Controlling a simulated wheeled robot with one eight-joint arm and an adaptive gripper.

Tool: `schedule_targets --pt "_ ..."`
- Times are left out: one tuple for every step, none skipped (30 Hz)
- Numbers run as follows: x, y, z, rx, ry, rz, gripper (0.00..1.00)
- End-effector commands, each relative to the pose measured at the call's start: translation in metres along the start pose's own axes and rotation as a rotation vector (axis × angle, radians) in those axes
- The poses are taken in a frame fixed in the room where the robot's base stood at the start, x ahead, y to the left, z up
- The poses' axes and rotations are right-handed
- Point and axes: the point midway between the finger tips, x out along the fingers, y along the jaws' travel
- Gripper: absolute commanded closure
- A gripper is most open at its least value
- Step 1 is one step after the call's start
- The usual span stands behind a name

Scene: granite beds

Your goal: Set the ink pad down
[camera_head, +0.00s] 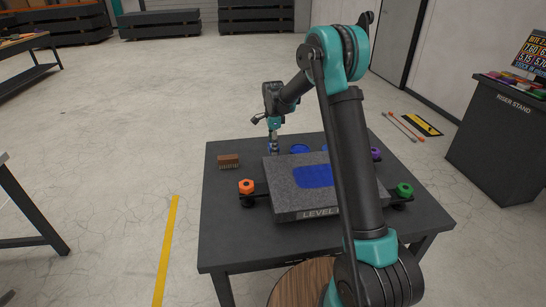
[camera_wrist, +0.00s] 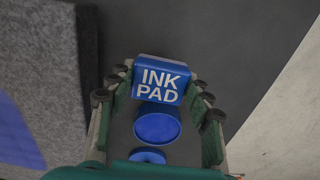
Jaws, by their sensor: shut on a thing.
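My gripper (camera_head: 273,143) points down at the far edge of the dark table (camera_head: 228,220), just beyond the granite plate (camera_head: 282,190). It is shut on the blue ink pad (camera_wrist: 162,80), whose white lettering faces the wrist camera. Both fingers (camera_wrist: 158,95) flank the pad. A bit of blue at the fingertips shows in the head view, mostly hidden by the gripper. I cannot tell whether the pad touches the table. Two rounded blue shapes (camera_wrist: 157,125) show between the fingers, nearer the wrist; I cannot tell whether they belong to the pad.
The plate carries a blue patch (camera_head: 314,176) and stands on supports with orange (camera_head: 246,186), green (camera_head: 404,189) and purple (camera_head: 376,154) knobs. A brush (camera_head: 228,161) lies at the left. A blue round thing (camera_head: 299,149) is behind the plate. The table's front left is clear.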

Motion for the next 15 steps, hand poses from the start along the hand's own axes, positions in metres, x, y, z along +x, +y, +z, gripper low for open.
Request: schedule_targets --pt "0.006 0.0 0.0 0.0 0.0 0.0 0.88" --pt "0.009 0.0 0.0 0.0 0.0 0.0 0.88" --pt "0.011 0.0 0.0 0.0 0.0 0.0 0.88" --pt "0.013 0.0 0.0 0.0 0.0 0.0 0.88" --pt "0.014 0.0 0.0 0.0 0.0 0.0 0.88" --pt "0.016 0.0 0.0 0.0 0.0 0.0 0.88" --pt "0.018 0.0 0.0 0.0 0.0 0.0 0.88" --pt "0.02 0.0 0.0 0.0 0.0 0.0 0.88" --pt "0.025 0.0 0.0 0.0 0.0 0.0 0.88" --pt "0.029 0.0 0.0 0.0 0.0 0.0 0.88" --pt "0.034 0.0 0.0 0.0 0.0 0.0 0.88" --pt "0.04 -0.001 0.0 0.0 0.0 0.0 0.88" --pt "0.044 -0.001 0.0 0.0 0.0 0.0 0.88" --pt "0.048 0.0 0.0 0.0 0.0 0.0 0.88" --pt "0.053 -0.001 0.0 0.0 0.0 0.0 0.88"
